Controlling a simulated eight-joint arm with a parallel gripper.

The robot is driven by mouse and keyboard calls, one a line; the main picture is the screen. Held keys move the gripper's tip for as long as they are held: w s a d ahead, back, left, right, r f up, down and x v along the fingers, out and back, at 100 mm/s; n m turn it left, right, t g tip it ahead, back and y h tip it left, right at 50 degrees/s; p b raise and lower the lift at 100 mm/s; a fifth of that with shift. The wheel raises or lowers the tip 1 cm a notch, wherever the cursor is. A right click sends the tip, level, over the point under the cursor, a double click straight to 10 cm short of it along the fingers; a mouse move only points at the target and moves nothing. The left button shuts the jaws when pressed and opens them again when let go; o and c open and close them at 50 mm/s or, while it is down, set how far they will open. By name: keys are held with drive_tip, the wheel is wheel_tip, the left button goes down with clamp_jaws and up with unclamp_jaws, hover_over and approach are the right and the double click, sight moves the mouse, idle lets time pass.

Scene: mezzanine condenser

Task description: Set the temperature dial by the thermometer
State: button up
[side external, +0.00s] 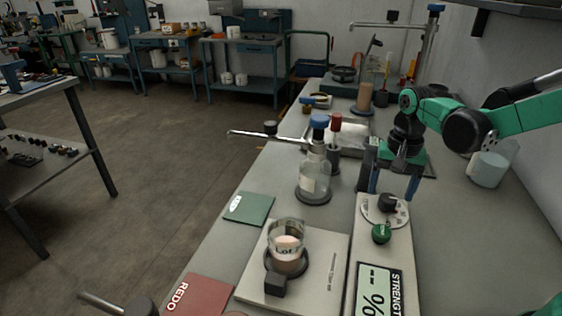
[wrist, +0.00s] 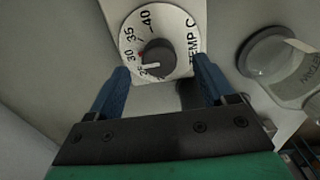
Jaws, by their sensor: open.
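The temperature dial is a white round scale (wrist: 185,28) marked "TEMP C" with numbers including 25, 30, 35 and 40. Its dark knob (wrist: 155,57) has a white pointer line near the 25 and a small red mark beside it. In the side external view the dark knob (side external: 388,202) sits on a pale panel (side external: 372,225). My gripper (side external: 392,193) is open, pointing down just behind the knob. In the wrist view my gripper (wrist: 160,72) has its blue fingers on either side of the knob, apart from it. I cannot pick out the thermometer with certainty.
A green knob (side external: 381,233) and a "STRENGTH" display (side external: 380,290) are on the same panel. A blue-topped flask (side external: 314,178) and a red-topped item (side external: 335,128) stand behind. A container (side external: 490,165) is by the wall.

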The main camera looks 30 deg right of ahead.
sight(388, 199)
drive_tip(key=shift+r, duration=1.85)
drive_tip(key=shift+s+a+r, duration=0.15)
drive_tip(key=s+a+r+n+t, duration=0.3)
drive_tip(key=s+a+n+t, duration=0.1)
drive_tip(key=n+t, duration=0.3)
drive_tip(key=shift+s+a+n, duration=0.25)
drive_tip(key=shift+a+n, duration=0.45)
drive_tip(key=shift+n, duration=0.4)
